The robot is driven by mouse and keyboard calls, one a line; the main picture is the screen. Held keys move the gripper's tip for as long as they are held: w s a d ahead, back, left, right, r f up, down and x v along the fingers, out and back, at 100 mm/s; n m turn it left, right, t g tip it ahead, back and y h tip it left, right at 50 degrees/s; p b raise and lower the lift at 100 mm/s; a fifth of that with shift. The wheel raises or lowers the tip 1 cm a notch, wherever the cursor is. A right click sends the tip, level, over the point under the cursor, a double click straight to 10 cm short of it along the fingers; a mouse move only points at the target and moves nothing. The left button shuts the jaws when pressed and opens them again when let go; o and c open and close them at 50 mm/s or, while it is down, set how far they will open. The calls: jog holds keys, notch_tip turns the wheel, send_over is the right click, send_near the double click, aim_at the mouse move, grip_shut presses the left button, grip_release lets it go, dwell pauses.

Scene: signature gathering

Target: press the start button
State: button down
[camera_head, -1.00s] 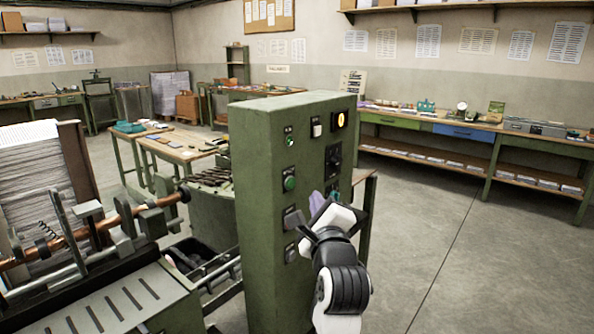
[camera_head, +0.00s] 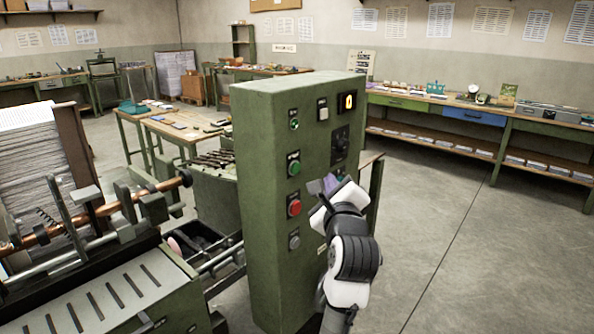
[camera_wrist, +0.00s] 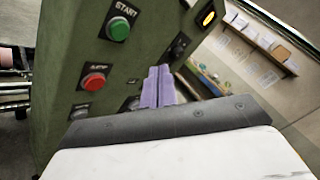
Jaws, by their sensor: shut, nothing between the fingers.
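The start button is a green round button (camera_head: 294,169) on the front of a tall green control cabinet (camera_head: 262,150). In the wrist view the green button (camera_wrist: 118,29) sits under a label reading START, at the upper left. A red button (camera_head: 294,207) is below it; it also shows in the wrist view (camera_wrist: 93,82). My gripper (camera_head: 322,184) is in front of the panel, to the right of the two buttons and apart from the green one. In the wrist view its purple fingers (camera_wrist: 158,86) are together and empty.
A small green-lit control (camera_head: 294,124), a lit amber display (camera_head: 347,103) and a dark dial (camera_head: 340,145) share the panel. A machine with a copper-coloured shaft (camera_head: 110,209) stands left of the cabinet. The floor (camera_head: 450,255) to the right is clear.

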jog(key=w+a, duration=0.3)
jog(key=a, duration=0.2)
jog(key=shift+w, duration=0.35)
jog(key=shift+a, duration=0.1)
dwell(1.7)
jog(key=shift+w+a, duration=0.25)
jog(key=shift+w+a+p, duration=0.25)
jog(key=shift+a+p, duration=0.15)
dwell(1.0)
jog(key=shift+s+d, duration=0.5)
jog(key=shift+d, duration=0.15)
jog(key=shift+d, duration=0.1)
jog(key=s+d, duration=0.1)
jog(key=d, duration=0.1)
jog(key=s+d, duration=0.2)
jog(key=shift+p, duration=0.4)
